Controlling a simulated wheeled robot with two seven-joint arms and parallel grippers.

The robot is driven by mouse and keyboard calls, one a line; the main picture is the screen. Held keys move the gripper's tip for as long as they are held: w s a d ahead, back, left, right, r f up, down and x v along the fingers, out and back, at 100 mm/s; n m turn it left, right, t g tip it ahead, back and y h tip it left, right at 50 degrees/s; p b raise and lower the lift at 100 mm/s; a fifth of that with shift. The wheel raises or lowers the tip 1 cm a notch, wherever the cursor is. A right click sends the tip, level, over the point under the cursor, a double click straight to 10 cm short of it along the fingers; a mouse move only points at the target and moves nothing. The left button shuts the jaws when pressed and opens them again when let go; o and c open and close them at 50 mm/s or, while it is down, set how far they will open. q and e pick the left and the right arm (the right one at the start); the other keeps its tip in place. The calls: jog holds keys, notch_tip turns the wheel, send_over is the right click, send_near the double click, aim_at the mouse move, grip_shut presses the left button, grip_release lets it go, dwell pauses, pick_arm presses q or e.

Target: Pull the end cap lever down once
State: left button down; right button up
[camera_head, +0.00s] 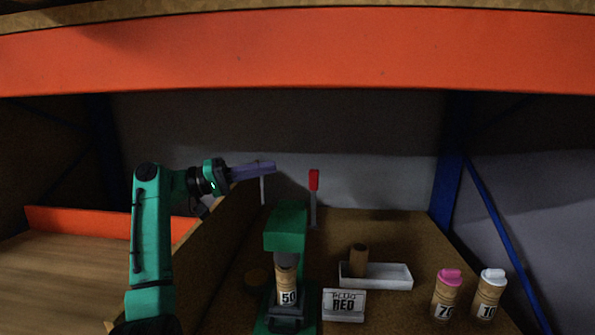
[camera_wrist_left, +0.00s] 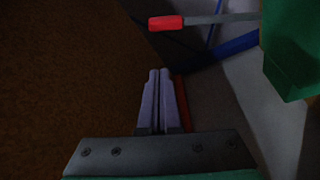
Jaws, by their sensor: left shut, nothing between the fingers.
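The end cap lever is a grey rod with a red grip (camera_head: 314,180), standing upright behind the green press (camera_head: 287,228). In the left wrist view the red grip (camera_wrist_left: 166,23) and its rod show at the top, beyond my fingertips and apart from them. My left gripper (camera_head: 272,165) is shut and empty, to the left of the lever at about the height of its grip. Its purple fingers (camera_wrist_left: 158,72) lie together in the left wrist view. A cardboard tube marked 50 (camera_head: 287,285) stands upright in the press. My right gripper is not in view.
A white tray (camera_head: 395,283) with a brown cylinder (camera_head: 358,260) sits right of the press, behind a sign reading RED (camera_head: 344,305). Tubes with a pink cap (camera_head: 449,277) and a white cap (camera_head: 493,276) stand at right. An orange beam (camera_head: 300,50) crosses above.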

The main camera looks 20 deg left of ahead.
aim_at(314, 180)
pick_arm(q)
jog(key=w+p+x, duration=0.1)
jog(key=p+x, duration=0.4)
jog(key=x, duration=0.5)
jog(key=s+f, duration=0.1)
jog(key=s+f+p, duration=0.1)
jog(key=s, duration=0.1)
jog(key=shift+s+d+f, duration=0.15)
jog(key=shift+s+f, duration=0.05)
jog(key=shift+s, duration=0.1)
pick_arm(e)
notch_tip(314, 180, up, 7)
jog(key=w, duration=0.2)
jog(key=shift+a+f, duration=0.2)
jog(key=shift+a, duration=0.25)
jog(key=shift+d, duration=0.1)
